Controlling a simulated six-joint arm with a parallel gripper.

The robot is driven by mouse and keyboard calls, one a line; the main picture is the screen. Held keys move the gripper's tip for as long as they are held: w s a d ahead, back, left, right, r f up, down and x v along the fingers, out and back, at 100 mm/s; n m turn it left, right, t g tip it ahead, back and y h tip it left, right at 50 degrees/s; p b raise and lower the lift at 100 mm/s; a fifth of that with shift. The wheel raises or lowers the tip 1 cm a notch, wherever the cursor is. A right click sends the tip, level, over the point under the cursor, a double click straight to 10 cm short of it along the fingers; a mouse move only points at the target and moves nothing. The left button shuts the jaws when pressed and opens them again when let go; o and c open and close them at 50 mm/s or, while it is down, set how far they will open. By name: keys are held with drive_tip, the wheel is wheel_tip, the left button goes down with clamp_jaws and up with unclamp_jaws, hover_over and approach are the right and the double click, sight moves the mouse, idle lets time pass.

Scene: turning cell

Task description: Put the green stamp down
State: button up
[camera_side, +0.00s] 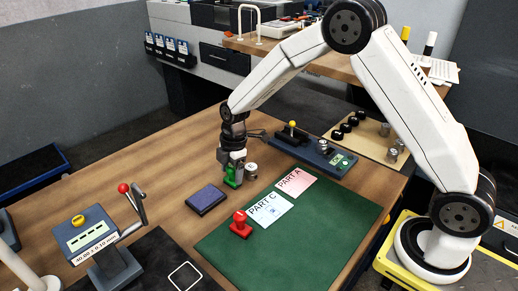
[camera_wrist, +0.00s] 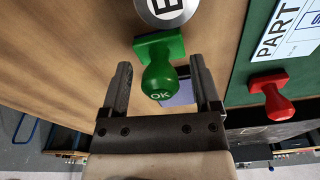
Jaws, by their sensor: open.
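The green stamp (camera_side: 231,178) stands on the wooden table beside the green mat. In the wrist view the green stamp (camera_wrist: 160,75) shows its round knob marked OK between the two fingers. My gripper (camera_side: 232,168) is at the stamp, and in the wrist view my gripper (camera_wrist: 162,80) is open with a finger on either side of the knob. A gap shows between the knob and each finger. The stamp's underside is hidden.
A metal cylinder (camera_side: 251,170) stands close beside the stamp. An ink pad (camera_side: 207,199) lies in front. A red stamp (camera_side: 241,225) and the PART C card (camera_side: 269,210) and PART A card (camera_side: 296,183) are on the green mat (camera_side: 310,235).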

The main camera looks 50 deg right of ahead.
wheel_tip(320, 180, up, 12)
drive_tip(key=d, duration=0.1)
drive_tip(key=shift+s+d, duration=0.15)
drive_tip(key=shift+d, duration=0.05)
idle(0.3)
idle(0.5)
drive_tip(key=s+d+f+m+t, duration=0.1)
drive_tip(key=s+f+m, duration=0.1)
drive_tip(key=s+m, duration=0.6)
drive_tip(key=s+d+f+m+t+h, duration=0.1)
drive_tip(key=s+d+f+m, duration=0.1)
drive_tip(key=s+m, duration=0.6)
drive_tip(key=s+f, duration=0.1)
drive_tip(key=s, duration=0.3)
drive_tip(key=shift+s+f, duration=0.2)
drive_tip(key=shift+f, duration=0.15)
idle(0.4)
